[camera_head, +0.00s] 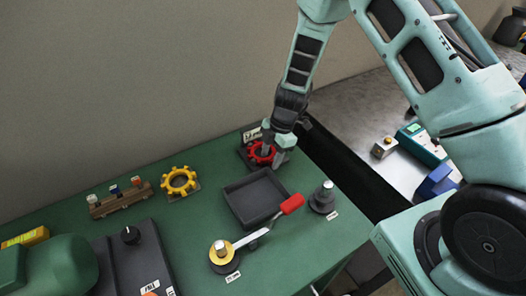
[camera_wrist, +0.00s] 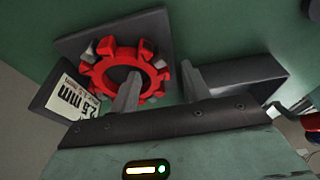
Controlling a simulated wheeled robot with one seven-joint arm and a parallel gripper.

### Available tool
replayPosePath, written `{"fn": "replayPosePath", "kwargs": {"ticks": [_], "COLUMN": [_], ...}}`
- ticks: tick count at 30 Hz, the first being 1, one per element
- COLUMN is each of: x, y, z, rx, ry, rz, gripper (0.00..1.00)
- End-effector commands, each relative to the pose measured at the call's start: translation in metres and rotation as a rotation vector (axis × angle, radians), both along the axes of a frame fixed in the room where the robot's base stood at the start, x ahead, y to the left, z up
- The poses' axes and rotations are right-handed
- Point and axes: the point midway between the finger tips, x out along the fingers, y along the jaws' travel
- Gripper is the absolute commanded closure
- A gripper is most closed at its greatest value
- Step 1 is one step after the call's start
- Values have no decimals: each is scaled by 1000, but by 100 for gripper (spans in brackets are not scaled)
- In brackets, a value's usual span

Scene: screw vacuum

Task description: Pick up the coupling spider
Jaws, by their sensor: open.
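The coupling spider could be the red toothed ring (camera_head: 261,153) at the back of the green table or the yellow toothed ring (camera_head: 179,181) left of it; the frames do not name them. In the wrist view the red ring (camera_wrist: 107,70) lies on a dark square plate (camera_wrist: 72,43), with a "2.5 mm" label beside it. My gripper (camera_head: 270,149) is at the red ring. In the wrist view its two fingers (camera_wrist: 160,90) are apart, one overlapping the ring's opening and the other beyond its right rim. I cannot tell whether they touch it. Nothing is held.
An empty dark tray (camera_head: 233,208) is in front of the ring. A red-handled tool (camera_head: 291,204) lies over a round base near the front. A dark post (camera_head: 322,198) stands right of the tray. A wooden block (camera_head: 119,201) with several small pieces is at the left.

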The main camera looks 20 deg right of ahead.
Motion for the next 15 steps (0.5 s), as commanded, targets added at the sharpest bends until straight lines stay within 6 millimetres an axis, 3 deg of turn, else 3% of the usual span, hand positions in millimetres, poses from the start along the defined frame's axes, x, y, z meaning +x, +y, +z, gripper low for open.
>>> {"fn": "replayPosePath", "kwargs": {"ticks": [1, 6, 15], "x": [0, 0, 0], "y": [0, 0, 0], "z": [0, 0, 1], "rx": [0, 0, 1], "ry": [0, 0, 0], "rz": [0, 0, 0], "gripper": [53, 100, 100]}}
